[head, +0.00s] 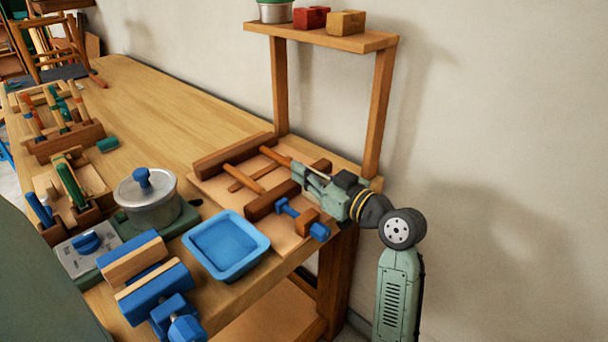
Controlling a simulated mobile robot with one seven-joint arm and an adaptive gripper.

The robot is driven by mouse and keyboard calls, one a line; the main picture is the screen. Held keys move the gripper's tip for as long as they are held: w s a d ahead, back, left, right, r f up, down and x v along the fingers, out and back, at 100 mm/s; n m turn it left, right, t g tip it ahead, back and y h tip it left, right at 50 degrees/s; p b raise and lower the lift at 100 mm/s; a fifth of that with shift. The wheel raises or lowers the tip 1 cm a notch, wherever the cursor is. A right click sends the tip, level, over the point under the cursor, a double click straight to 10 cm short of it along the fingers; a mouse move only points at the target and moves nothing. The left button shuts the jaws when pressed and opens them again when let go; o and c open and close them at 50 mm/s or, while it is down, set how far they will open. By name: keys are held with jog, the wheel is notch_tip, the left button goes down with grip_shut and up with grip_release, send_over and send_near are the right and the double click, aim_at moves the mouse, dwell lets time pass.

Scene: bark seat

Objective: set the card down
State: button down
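My gripper (298,174) is at the right end of the workbench, pointing left, low over a wooden frame of brown bars and dowels (245,178). Its fingers are small in the head view and partly overlap the frame, so I cannot tell whether they are open or shut. I cannot make out a card in the gripper or on the bench. It may be hidden by the fingers or too small to tell.
A blue tray (227,246), a blue clamp (300,218), a lidded metal pot (149,200) and a blue vise (150,285) crowd the front. Tool racks (62,125) stand at left. A raised shelf (320,37) stands behind my gripper. The bench's back middle is clear.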

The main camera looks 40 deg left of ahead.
jog(key=shift+f, duration=0.65)
jog(key=shift+f, duration=0.2)
jog(key=c, duration=1.8)
grip_release()
jog(key=shift+r, duration=0.1)
jog(key=shift+r, duration=0.1)
